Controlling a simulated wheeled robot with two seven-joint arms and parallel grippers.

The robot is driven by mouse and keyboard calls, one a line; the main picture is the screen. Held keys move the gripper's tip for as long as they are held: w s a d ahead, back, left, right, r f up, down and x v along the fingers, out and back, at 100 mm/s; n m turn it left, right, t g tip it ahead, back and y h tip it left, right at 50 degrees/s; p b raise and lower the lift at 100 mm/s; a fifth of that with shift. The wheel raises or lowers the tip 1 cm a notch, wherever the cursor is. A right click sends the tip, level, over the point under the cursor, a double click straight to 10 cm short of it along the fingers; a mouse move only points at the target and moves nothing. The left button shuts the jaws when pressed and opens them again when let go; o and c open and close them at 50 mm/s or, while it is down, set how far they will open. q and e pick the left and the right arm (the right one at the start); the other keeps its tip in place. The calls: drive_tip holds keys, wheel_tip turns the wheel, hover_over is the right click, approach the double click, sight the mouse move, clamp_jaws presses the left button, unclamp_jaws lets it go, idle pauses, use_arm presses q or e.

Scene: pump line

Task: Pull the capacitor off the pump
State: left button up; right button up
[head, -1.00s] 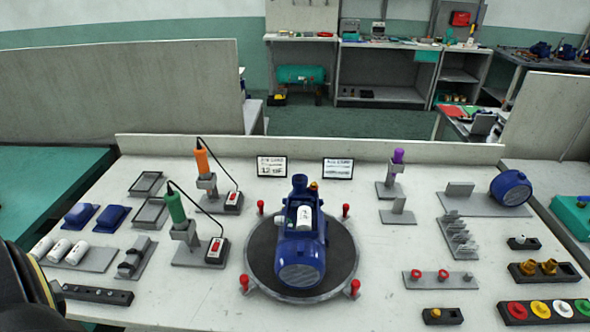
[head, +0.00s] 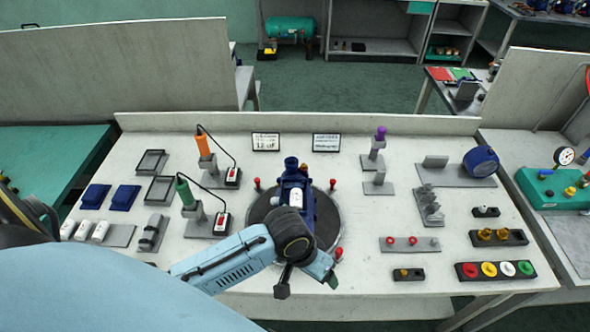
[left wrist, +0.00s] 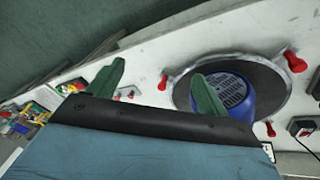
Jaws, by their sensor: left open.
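The blue pump (head: 307,217) stands on a dark round turntable (head: 258,208) in the middle of the bench. The white capacitor (head: 296,198) sits on top of the pump and shows just beyond my left wrist. My left gripper (head: 329,277) is over the near edge of the turntable, apart from the capacitor. In the left wrist view its two green fingers (left wrist: 157,87) are spread with nothing between them. The pump's grilled end (left wrist: 233,92) shows behind one finger there; the capacitor is not visible in that view. My right gripper is not in view.
Red knobs (head: 338,253) stand around the turntable. Several white cylinders (head: 84,230) lie in a holder at left. Green-handled (head: 184,191) and orange-handled (head: 203,145) tools stand left of the pump. Purple-topped tool (head: 380,134) and fittings stand at right. The bench's front strip is partly clear.

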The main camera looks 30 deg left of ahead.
use_arm(q)
drive_tip(key=w+a+r+n+g+p, duration=0.1)
drive_tip(key=w+a+r+n, duration=0.1)
drive_tip(key=w+a+r, duration=0.35)
wheel_tip(320, 180, up, 4)
drive_tip(key=n+g+y, duration=0.1)
drive_tip(key=n+y, duration=0.1)
drive_tip(key=n, duration=0.3)
hover_over(295, 197)
drive_tip(key=shift+a+f, duration=0.1)
drive_tip(key=shift+f, duration=0.05)
drive_tip(key=shift+f+n, duration=0.3)
wheel_tip(295, 197, down, 4)
drive_tip(key=b, duration=0.5)
drive_tip(key=shift+r+b, duration=0.2)
drive_tip(key=shift+b, duration=0.15)
drive_tip(key=shift+f, duration=0.45)
drive_tip(key=shift+r, duration=0.15)
drive_tip(key=shift+p, duration=0.65)
